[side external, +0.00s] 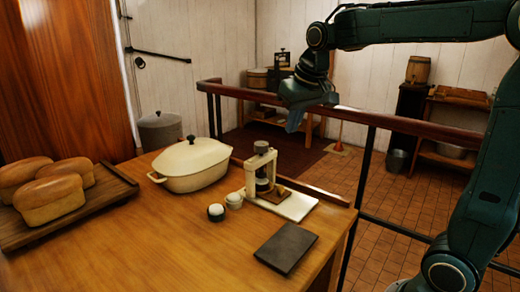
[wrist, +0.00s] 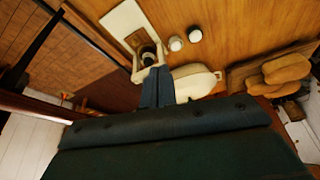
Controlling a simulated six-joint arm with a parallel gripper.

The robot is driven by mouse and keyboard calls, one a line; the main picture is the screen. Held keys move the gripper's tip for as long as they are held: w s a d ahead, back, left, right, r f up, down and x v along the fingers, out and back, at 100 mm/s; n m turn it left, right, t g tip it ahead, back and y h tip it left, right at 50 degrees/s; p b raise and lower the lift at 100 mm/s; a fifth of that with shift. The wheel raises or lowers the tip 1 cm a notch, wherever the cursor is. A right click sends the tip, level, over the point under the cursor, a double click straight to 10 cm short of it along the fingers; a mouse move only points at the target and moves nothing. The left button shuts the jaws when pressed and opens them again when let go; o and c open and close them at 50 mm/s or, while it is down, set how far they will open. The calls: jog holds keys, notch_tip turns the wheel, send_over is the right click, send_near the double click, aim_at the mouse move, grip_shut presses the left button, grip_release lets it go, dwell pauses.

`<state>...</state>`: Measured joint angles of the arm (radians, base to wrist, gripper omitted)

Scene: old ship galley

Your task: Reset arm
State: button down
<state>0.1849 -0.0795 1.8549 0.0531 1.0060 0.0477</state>
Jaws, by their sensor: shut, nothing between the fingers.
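My gripper (side external: 294,122) hangs in the air at the end of my dark green arm, in front of the wooden rail and above the right far side of the table in the side external view. Its fingers are shut with nothing between them. In the wrist view, the shut fingers (wrist: 157,88) show over the middle, overlapping the edge of the cream casserole and the press behind them. The gripper appears apart from everything on the table.
The wooden table (side external: 150,245) holds a lidded cream casserole (side external: 193,166), a small press (side external: 262,172) on a white base, two small round pots (side external: 216,212), a dark slab (side external: 286,248) and a tray (side external: 20,238) of bread loaves. A rail (side external: 400,124) runs behind.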

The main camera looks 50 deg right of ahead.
jog(key=s+a+f+n, duration=0.1)
jog(key=s+a+f, duration=0.2)
jog(key=s, duration=0.6)
jog(key=s+a+f+n+t+y, duration=0.1)
jog(key=s+a, duration=0.4)
jog(key=s, duration=0.5)
notch_tip(320, 180, down, 2)
jog(key=shift+s+f+n+t, duration=0.1)
jog(key=shift+s+n+t, duration=0.2)
jog(key=shift+n, duration=0.3)
